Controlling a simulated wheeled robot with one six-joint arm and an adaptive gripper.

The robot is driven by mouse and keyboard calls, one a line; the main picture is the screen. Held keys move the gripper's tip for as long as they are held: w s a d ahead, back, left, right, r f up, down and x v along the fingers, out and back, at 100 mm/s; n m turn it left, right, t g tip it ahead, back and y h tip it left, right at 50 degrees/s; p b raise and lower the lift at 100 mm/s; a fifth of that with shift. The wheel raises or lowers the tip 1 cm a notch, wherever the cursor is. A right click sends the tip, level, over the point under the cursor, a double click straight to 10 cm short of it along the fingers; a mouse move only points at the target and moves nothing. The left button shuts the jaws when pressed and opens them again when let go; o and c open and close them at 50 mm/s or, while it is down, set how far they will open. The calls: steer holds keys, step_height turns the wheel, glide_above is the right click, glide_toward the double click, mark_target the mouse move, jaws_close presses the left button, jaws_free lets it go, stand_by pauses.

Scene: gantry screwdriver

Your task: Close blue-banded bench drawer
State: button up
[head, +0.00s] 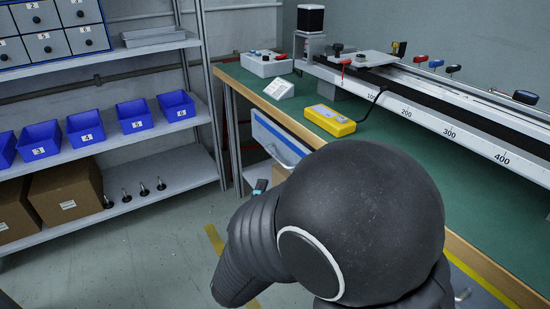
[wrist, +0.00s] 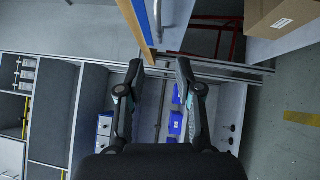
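The bench drawer (head: 275,140) shows under the left edge of the green-topped bench, with a white front and a blue band along its top. In the wrist view the blue band (wrist: 143,12) lies beside the wooden bench edge (wrist: 134,24), with a grey handle on the white front. How far the drawer stands out is not clear. My gripper (wrist: 160,68) is open and empty, its fingertips just short of the bench edge and drawer front, apart from the handle. In the head view my arm hides most of the gripper; only a small teal part shows below the drawer.
A shelf rack with blue bins (head: 135,115) and cardboard boxes (head: 67,196) stands at left. A yellow device (head: 330,120), a white control box (head: 266,64) and a gantry rail (head: 430,105) are on the bench. Grey floor lies open between rack and bench.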

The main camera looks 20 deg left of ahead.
mark_target(275, 157)
steer(key=w, duration=0.4)
steer(key=w+r, duration=0.1)
steer(key=w, duration=0.4)
steer(key=w+a, duration=0.1)
steer(key=w, duration=0.3)
steer(key=shift+w+a+r, duration=0.1)
steer(key=shift+w+r, duration=0.1)
steer(key=shift+r, duration=0.2)
jaws_close()
